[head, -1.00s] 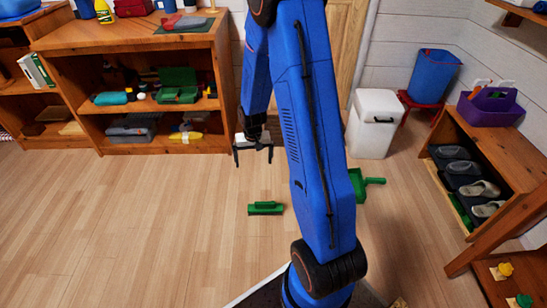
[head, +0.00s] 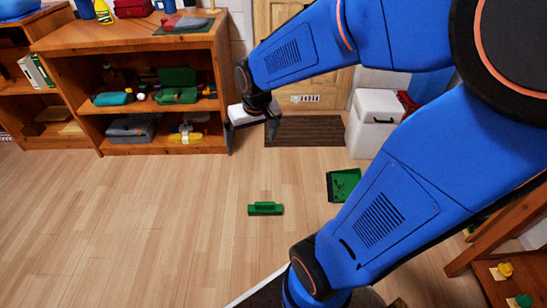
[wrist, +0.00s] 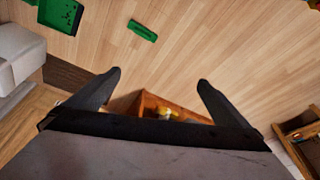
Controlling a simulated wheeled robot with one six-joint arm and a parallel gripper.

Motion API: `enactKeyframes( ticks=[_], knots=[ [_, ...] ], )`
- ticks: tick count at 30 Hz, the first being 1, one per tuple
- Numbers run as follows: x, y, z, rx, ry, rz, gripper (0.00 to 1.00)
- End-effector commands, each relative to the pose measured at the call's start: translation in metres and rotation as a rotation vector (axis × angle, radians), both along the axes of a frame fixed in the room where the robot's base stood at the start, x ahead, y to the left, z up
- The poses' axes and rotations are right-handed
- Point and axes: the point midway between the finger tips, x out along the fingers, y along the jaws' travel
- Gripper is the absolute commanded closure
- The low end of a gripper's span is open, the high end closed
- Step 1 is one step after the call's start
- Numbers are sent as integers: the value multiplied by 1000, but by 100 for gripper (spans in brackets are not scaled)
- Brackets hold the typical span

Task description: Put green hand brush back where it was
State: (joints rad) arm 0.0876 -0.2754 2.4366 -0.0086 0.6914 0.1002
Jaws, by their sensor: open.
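The green hand brush (head: 265,209) lies on the wooden floor in the middle of the head view. It also shows in the wrist view (wrist: 142,30), near the top. A green dustpan (head: 343,185) lies on the floor to its right, partly hidden by my arm; dark bits show on it in the wrist view (wrist: 62,13). My gripper (head: 253,133) is open and empty, in front of the right end of the shelf unit, above and apart from the brush. In the wrist view its two fingers (wrist: 152,82) are spread wide with nothing between them.
A wooden shelf unit (head: 160,144) with boxes and tools stands at the back left. A dark doormat (head: 305,131) lies before the door, with a white bin (head: 375,123) to its right. A shoe rack stands at right, mostly hidden. The floor left of the brush is clear.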

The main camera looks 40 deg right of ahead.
Motion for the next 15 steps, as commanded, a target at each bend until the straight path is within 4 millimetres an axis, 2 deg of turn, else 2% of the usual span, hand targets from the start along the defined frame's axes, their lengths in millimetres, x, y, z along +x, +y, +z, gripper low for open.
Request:
enactKeyframes(
  ticks=[1,6,15],
  knots=[
    [-12,4,10,-2,-14,13,0],
    [-50,14,35,-11,-43,55,0],
    [-121,29,65,-25,-94,131,0]
  ],
)
